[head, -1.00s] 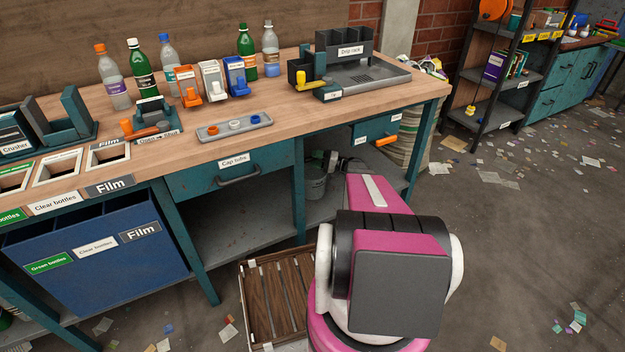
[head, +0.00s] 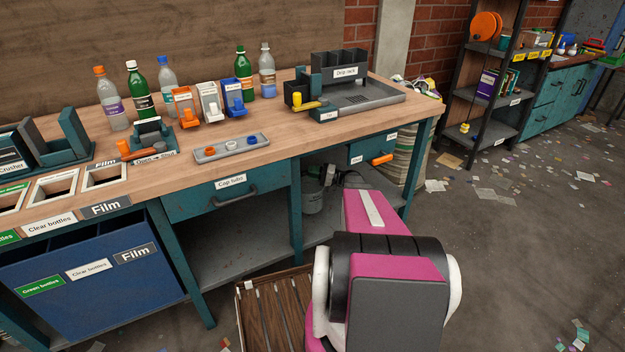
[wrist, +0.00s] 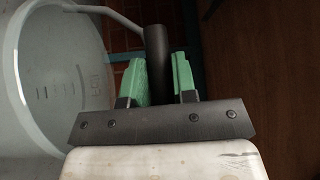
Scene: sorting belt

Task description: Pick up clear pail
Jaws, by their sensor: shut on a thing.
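The clear pail (head: 313,201), a pale grey bucket, stands in the shadow under the workbench, mostly hidden by my arm and the bench. In the wrist view the pail (wrist: 45,75) fills the left side, its round rim and pale inner wall showing, with faint unreadable marks. Its thin handle wire runs across the top to a dark round grip (wrist: 156,60). My gripper (wrist: 159,80) has its green-padded fingers on either side of this grip and is shut on it. In the head view my gripper (head: 328,175) is small beside the pail's top.
The workbench (head: 330,135) stands above, with a leg (head: 295,200) left of the pail and a drawer (head: 225,195) further left. A slatted wooden crate (head: 275,310) lies on the floor beside my arm. Bare floor with paper scraps (head: 490,195) spreads to the right.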

